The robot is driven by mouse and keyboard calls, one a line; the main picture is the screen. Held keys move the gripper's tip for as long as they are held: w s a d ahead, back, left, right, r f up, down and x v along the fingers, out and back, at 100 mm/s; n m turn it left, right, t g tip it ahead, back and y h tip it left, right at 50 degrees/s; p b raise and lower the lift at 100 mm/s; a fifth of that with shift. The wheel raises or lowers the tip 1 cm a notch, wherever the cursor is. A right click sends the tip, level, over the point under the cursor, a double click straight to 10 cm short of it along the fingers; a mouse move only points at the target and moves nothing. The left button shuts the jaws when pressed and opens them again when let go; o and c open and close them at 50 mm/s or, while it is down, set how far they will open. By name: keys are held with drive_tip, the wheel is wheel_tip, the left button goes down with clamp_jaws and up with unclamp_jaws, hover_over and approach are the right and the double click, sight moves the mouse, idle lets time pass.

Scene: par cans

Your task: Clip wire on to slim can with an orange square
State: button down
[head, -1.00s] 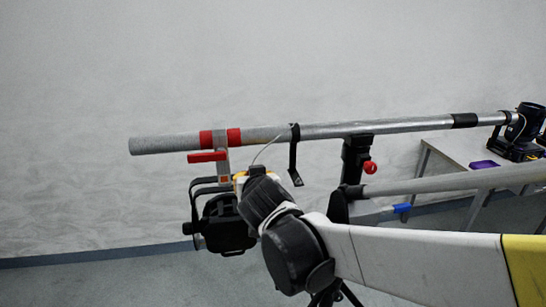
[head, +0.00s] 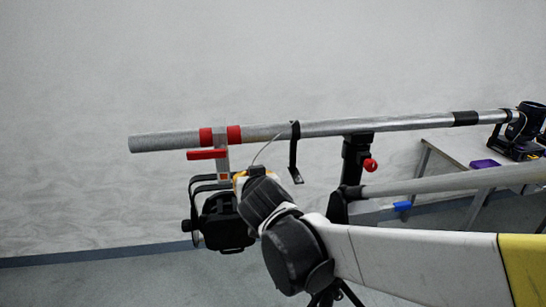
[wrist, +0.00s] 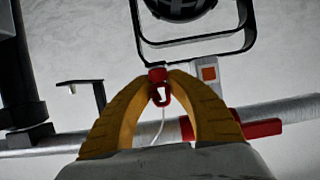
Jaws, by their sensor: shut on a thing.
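The slim can (head: 226,222) is black and hangs in a black yoke from a grey clamp on the metal pipe. A small orange square (wrist: 209,73) marks the clamp; it also shows in the head view (head: 224,177). My gripper (wrist: 160,80) has yellow fingers and is shut on a red clip (wrist: 158,96). A thin pale wire (wrist: 160,128) runs from the clip; in the head view it loops up to the pipe. The clip is right at the yoke's bar (wrist: 195,39). I cannot tell whether it is hooked around the bar.
The metal pipe (head: 345,127) runs across above my arm, with red bands and a red handle (head: 207,155) near the clamp. A black hook (head: 294,155) hangs right of the can. A black stand (head: 356,160) holds the pipe. A table (head: 455,150) stands at the right.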

drive_tip(key=shift+f, duration=0.25)
drive_tip(key=c, duration=1.2)
unclamp_jaws()
drive_tip(key=shift+d, duration=0.1)
drive_tip(key=shift+c, duration=0.2)
drive_tip(key=shift+s+r, duration=0.1)
drive_tip(key=shift+s, duration=0.05)
drive_tip(key=v, duration=1.1)
drive_tip(key=shift+s+r, duration=0.15)
drive_tip(key=shift+s, duration=0.15)
